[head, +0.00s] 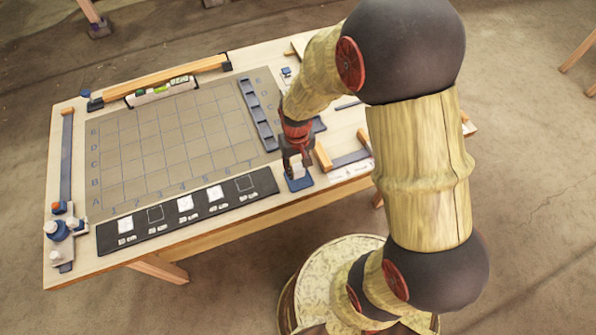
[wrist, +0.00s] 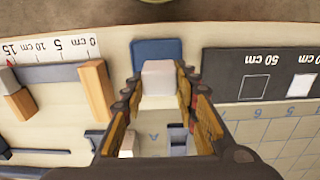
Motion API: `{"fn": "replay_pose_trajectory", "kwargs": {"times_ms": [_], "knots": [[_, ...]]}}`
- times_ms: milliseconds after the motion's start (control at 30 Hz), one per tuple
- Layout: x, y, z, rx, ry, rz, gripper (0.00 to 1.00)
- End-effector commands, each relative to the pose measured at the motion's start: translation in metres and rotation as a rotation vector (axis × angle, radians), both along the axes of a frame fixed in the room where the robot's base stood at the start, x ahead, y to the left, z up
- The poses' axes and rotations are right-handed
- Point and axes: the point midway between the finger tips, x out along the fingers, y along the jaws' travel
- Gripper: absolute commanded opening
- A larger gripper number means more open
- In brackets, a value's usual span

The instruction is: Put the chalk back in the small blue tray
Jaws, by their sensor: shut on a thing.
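The chalk, a white block (wrist: 158,78), is between the fingers of my gripper (wrist: 158,88) in the wrist view. My gripper is shut on it. The small blue tray (wrist: 145,48) is a flat blue square right at the chalk, partly covered by it. In the head view my gripper (head: 296,160) points down at the tray (head: 300,185), near the table's front edge, and the white chalk (head: 297,173) shows below the fingers, over the tray's back part. I cannot tell whether the chalk touches the tray.
A black strip (head: 150,228) with white squares lies left of the tray. A grid mat (head: 160,150) and a blue compartment rack (head: 256,115) lie behind. A ruler (wrist: 55,50) and wooden blocks (wrist: 96,90) stand close on the tray's other side.

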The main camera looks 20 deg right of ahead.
Motion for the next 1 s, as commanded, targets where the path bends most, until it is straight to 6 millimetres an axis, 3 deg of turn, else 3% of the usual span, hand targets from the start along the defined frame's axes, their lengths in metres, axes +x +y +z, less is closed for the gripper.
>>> {"fn": "replay_pose_trajectory", "kwargs": {"times_ms": [300, 700, 733, 1000], "knots": [[0.005, -0.006, -0.038, 0.000, 0.001, -0.001, 0.00], [0.005, -0.005, -0.042, 0.000, 0.000, -0.001, 0.00], [0.005, -0.005, -0.042, 0.000, 0.000, -0.001, 0.31], [0.005, -0.005, -0.041, 0.000, -0.001, -0.001, 0.46]]}}
